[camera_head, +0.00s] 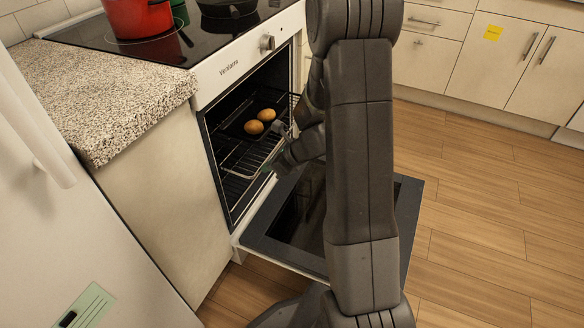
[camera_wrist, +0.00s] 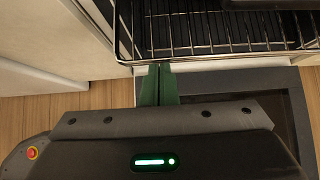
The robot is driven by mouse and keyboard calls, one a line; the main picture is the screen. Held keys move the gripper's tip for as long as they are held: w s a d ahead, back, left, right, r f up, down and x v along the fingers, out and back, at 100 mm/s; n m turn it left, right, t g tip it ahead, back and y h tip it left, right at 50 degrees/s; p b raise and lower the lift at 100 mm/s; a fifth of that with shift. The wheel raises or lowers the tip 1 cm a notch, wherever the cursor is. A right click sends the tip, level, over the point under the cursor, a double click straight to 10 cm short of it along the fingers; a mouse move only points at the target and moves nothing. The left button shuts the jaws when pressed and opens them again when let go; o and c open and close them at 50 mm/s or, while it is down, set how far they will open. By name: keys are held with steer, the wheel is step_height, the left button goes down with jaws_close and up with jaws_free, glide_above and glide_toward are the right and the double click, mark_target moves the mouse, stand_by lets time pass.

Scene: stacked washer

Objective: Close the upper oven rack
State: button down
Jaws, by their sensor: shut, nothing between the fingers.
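The oven (camera_head: 235,68) stands with its door (camera_head: 270,238) folded down. The upper rack (camera_head: 245,158) is a wire rack whose front part sticks out past the oven opening. A dark tray with two round brown food items (camera_head: 266,115) lies on it, further in. In the wrist view, the rack's front bar (camera_wrist: 225,55) crosses the top of the picture. My gripper (camera_wrist: 158,67) has its green fingers together, with nothing between them. Its tips are at the front bar, left of the rack's middle; I cannot tell whether they touch. In the head view my arm hides part of the rack and door.
A lower rack (camera_head: 235,188) sits inside the oven. A red pot (camera_head: 138,18) stands on the hob above. A speckled counter (camera_head: 110,95) is on the left. The wooden floor (camera_head: 480,210) on the right is clear.

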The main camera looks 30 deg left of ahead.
mark_target(228, 155)
steer(key=a+p, duration=0.1)
steer(key=a, duration=0.3)
steer(key=a+p, duration=0.2)
steer(key=a, duration=0.2)
steer(key=a+p, duration=0.1)
steer(key=a, duration=0.3)
steer(key=shift+s+a, duration=0.2)
steer(key=shift+s, duration=0.15)
steer(key=shift+a+r, duration=0.1)
steer(key=shift+a, duration=0.15)
